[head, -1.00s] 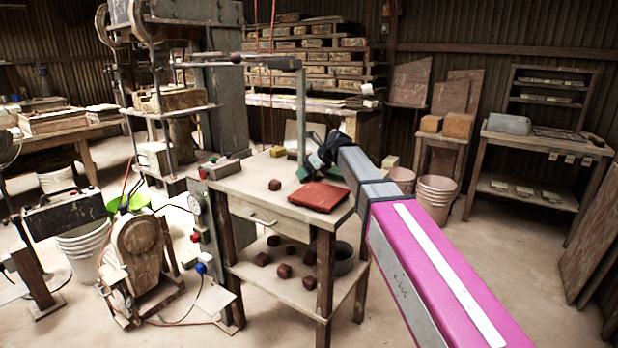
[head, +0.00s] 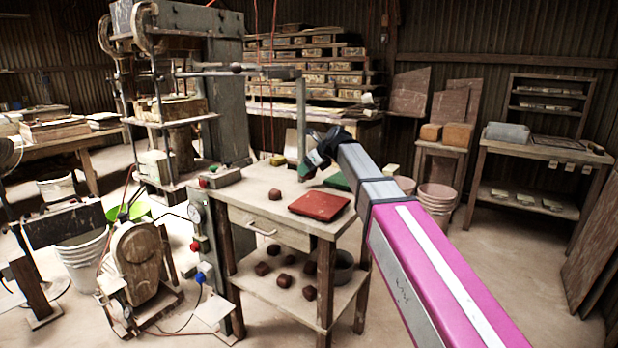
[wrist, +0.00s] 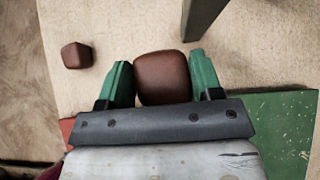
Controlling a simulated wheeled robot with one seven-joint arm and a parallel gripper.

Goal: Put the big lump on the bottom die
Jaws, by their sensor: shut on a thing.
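My gripper (wrist: 164,84), with green fingers, is shut on a reddish-brown lump (wrist: 163,78), which sits between the fingertips in the wrist view. The fingers press on its left and right sides. It is over or near the pale tabletop; I cannot tell if it touches. In the head view my gripper (head: 308,168) is near the back right of the small table, and the held lump is hard to make out. A smaller lump (wrist: 77,55) lies apart on the tabletop, also seen in the head view (head: 274,195). I cannot clearly make out the bottom die in the press (head: 180,108).
A red slab (head: 320,206) and a green plate (head: 338,181) lie on the table (head: 255,190). A grey post (head: 301,115) rises close to my gripper. Several brown lumps (head: 284,280) are on the lower shelf. The floor to the right is mostly clear.

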